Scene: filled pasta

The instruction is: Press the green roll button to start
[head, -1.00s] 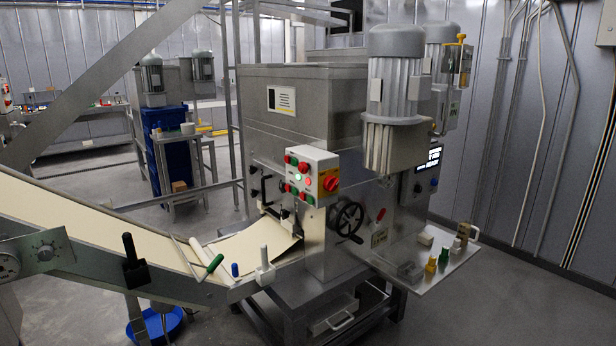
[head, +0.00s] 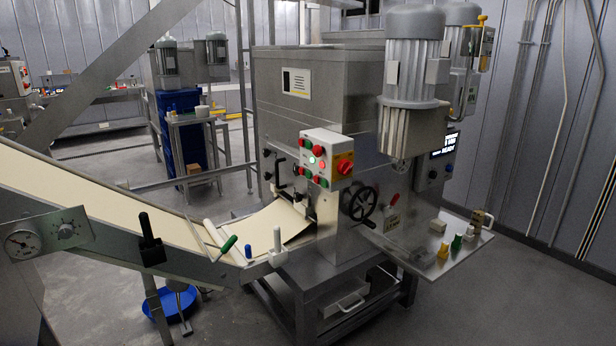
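A grey and white control box (head: 328,159) is mounted on the front of the steel pasta machine (head: 335,95), near the middle of the head view. Its face carries several red and green buttons, a lit pale green one (head: 317,150) among them, and a red rotary switch on a yellow plate (head: 345,167) on its right side. Any lettering by the buttons is too small to read, so I cannot tell which green button is the roll button. My gripper is not in view.
A conveyor with a pale dough sheet (head: 100,205) runs from the left down into the machine. A handwheel (head: 362,204) sticks out below the box. A steel side shelf (head: 425,243) holds small items. Grey floor (head: 500,310) is open at front right.

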